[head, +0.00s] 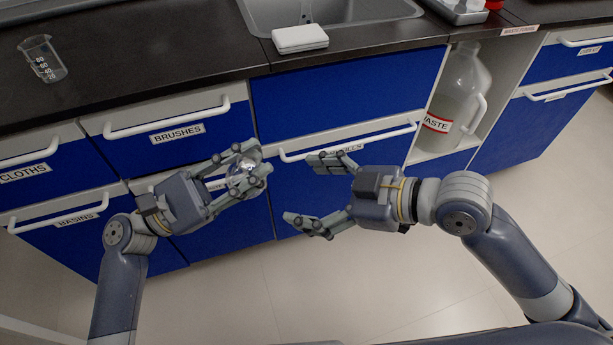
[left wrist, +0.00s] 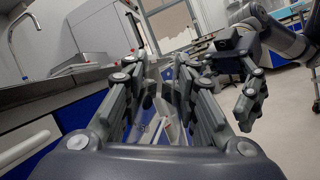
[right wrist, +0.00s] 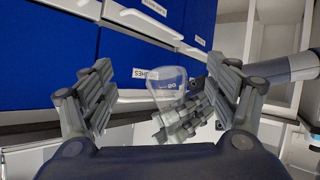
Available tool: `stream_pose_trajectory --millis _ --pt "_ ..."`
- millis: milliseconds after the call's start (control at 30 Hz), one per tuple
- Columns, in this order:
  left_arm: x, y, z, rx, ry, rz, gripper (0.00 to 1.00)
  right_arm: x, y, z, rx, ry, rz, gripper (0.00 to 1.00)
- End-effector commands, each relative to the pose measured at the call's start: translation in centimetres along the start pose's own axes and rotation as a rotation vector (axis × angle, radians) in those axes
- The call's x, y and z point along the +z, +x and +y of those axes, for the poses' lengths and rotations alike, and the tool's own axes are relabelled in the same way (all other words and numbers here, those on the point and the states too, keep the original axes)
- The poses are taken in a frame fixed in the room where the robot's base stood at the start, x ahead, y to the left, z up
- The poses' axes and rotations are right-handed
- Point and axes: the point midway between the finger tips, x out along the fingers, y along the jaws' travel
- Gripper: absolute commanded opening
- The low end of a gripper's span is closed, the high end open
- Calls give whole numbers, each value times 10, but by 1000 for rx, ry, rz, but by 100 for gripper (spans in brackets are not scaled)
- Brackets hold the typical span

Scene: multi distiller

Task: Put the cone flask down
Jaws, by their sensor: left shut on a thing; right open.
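The clear glass cone flask (head: 243,183) is held between the fingers of my left gripper (head: 254,165), in front of the blue drawers and below the counter edge. It also shows in the right wrist view (right wrist: 168,84), wide end up in that picture. In the left wrist view it is a faint see-through shape between the fingers. My right gripper (head: 303,190) is open and empty, to the right of the flask and apart from it. The black counter (head: 170,55) lies beyond and above both grippers.
A glass beaker (head: 45,60) stands at the counter's left. A white box (head: 299,38) lies before the sink (head: 335,12). A waste jug (head: 460,95) stands in an open shelf at the right. Drawer handles (head: 167,118) stick out. The counter between beaker and box is clear.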

Motion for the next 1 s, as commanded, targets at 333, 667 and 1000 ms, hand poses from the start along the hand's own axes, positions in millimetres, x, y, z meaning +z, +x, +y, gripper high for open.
stream_pose_trajectory --millis 333,667,1000 --pt "0 0 0 0 0 -1 0 -39 -10 1 -75 -95 95 81" --pt "0 0 0 0 0 -1 0 -44 31 -3 -78 -92 101 81" --pt "0 0 0 0 0 -1 0 -48 88 -8 -77 -92 97 81"
